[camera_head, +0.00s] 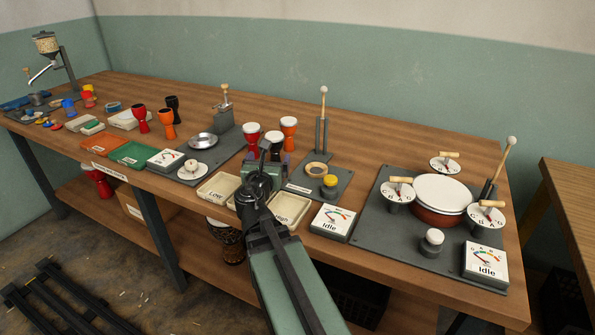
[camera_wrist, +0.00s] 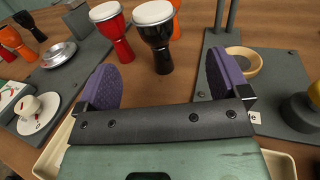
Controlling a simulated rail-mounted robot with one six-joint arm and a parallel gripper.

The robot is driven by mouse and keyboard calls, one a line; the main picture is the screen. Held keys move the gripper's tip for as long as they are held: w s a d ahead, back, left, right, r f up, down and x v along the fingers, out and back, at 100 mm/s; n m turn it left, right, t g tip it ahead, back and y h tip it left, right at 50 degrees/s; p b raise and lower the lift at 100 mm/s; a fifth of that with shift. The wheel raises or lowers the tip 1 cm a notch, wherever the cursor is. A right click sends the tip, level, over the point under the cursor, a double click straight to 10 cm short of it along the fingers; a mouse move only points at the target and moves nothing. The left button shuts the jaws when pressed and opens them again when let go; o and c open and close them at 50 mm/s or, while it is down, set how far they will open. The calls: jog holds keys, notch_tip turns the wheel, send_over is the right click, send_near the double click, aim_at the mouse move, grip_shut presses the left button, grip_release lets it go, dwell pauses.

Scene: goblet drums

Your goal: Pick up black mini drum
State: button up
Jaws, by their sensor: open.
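A black mini drum with a white head (camera_wrist: 160,47) stands upright on the table just beyond my gripper (camera_wrist: 172,82). In the wrist view it sits ahead of the gap between the two purple finger pads, apart from them. My gripper is open and empty. In the head view the same drum (camera_head: 274,141) shows just behind my gripper (camera_head: 268,156), its lower part hidden. A second black drum (camera_head: 172,108) stands farther left, and it also shows at the wrist view's left edge (camera_wrist: 30,24).
A red drum (camera_wrist: 117,42) stands close left of the black one. An orange drum (camera_head: 288,138) stands behind right. A grey stand with a wooden ring (camera_head: 317,171) is to the right, and a grey plate with a metal dish (camera_head: 202,141) to the left. Shallow trays (camera_head: 217,188) lie below my gripper.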

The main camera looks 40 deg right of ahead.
aim_at(275, 141)
jog(key=shift+w+r, duration=0.15)
jog(key=shift+w, duration=0.2)
jog(key=x, duration=0.5)
jog(key=shift+w+d, duration=0.1)
jog(key=shift+w, duration=0.25)
jog(key=x, duration=0.5)
jog(key=shift+d, duration=0.1)
jog(key=c, duration=1)
